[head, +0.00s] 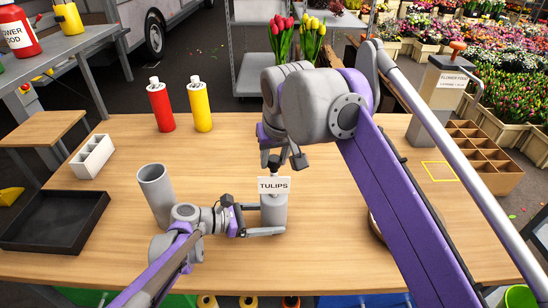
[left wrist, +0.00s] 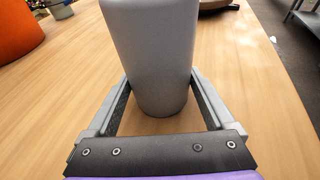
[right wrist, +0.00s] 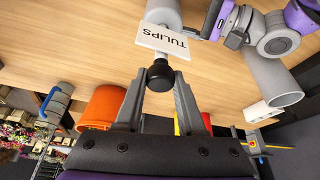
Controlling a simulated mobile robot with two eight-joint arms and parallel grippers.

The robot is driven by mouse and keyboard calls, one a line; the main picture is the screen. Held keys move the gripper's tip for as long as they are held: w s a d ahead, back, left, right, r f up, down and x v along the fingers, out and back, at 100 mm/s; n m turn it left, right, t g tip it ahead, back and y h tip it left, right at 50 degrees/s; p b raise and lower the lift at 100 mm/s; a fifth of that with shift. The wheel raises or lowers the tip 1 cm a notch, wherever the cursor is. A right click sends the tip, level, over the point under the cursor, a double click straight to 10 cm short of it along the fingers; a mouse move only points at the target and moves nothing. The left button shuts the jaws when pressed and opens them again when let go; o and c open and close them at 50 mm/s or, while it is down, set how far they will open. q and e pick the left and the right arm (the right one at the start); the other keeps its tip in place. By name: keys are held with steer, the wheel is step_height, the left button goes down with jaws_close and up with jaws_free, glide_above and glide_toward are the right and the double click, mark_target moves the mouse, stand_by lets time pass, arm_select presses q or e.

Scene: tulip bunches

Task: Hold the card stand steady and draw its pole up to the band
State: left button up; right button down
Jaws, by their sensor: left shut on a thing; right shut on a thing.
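The card stand's grey cylindrical base (head: 273,218) stands upright on the wooden table, with a white TULIPS card (head: 274,185) above it. My left gripper (head: 262,222) is shut around the base; the left wrist view shows the base (left wrist: 150,50) between its two fingers. My right gripper (head: 283,161) is above the card. In the right wrist view its fingers are shut on the black knob (right wrist: 160,75) at the top of the stand, and the card (right wrist: 163,40) shows just beyond. The pole is mostly hidden behind the card. I cannot make out the band.
A grey cup (head: 156,190) stands left of my left gripper. A black tray (head: 55,222) and a white holder (head: 92,156) are at the left. Red (head: 160,107) and yellow (head: 200,107) bottles stand behind. My right arm covers the table's right middle.

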steer(key=shift+r, duration=1.95)
steer(key=c, duration=0.5)
jaws_free()
